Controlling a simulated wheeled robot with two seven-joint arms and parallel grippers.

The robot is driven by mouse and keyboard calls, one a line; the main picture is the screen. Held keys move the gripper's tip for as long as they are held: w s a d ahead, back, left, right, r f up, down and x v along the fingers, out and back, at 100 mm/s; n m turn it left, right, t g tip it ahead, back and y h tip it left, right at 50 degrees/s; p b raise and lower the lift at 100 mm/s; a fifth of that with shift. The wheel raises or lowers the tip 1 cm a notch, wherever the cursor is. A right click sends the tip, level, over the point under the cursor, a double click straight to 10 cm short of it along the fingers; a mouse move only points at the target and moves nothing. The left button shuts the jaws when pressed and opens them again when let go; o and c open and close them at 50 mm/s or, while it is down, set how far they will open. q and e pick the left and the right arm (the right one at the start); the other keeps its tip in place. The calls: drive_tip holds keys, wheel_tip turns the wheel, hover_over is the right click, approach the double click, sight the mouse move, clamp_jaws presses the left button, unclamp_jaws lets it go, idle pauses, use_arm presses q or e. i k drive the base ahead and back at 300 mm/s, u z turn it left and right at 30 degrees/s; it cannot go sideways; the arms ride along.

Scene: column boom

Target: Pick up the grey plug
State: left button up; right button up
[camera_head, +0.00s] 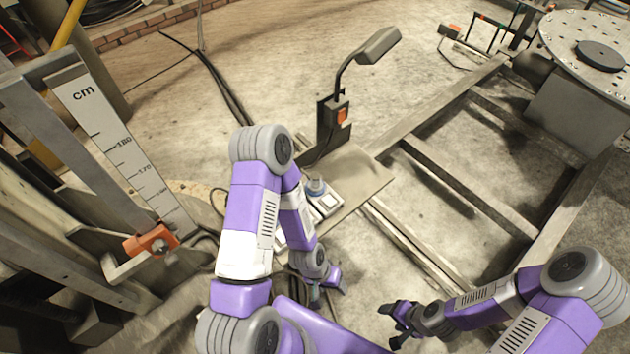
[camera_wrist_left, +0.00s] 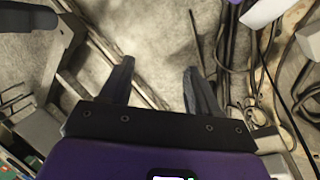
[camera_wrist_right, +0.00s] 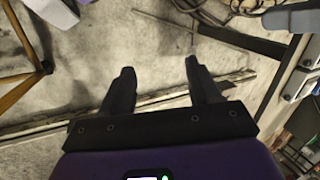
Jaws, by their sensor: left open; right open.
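A small grey-blue round piece, which looks like the grey plug (camera_head: 316,187), sits upright on a white socket strip (camera_head: 328,203) beside the lamp's base in the head view. My left forearm passes close to it on the left. My left gripper (camera_head: 322,292) is below the plug in the picture, apart from it; its open, empty fingers show in the left wrist view (camera_wrist_left: 158,78). My right gripper (camera_head: 390,324) is open and empty, further right and low; its fingers also show in the right wrist view (camera_wrist_right: 160,75). I cannot make out the plug in either wrist view.
A black desk lamp (camera_head: 378,46) with an orange switch stands behind the strip. A metal frame (camera_head: 455,175) lies on the floor to the right. A cm scale (camera_head: 120,140) and an orange clamp (camera_head: 152,241) stand at left. Cables lie around the strip.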

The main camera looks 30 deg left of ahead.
sight(315, 184)
drive_tip(key=k, duration=0.5)
drive_tip(key=z, duration=0.5)
drive_tip(key=i, duration=1)
drive_tip(key=u, duration=2.25)
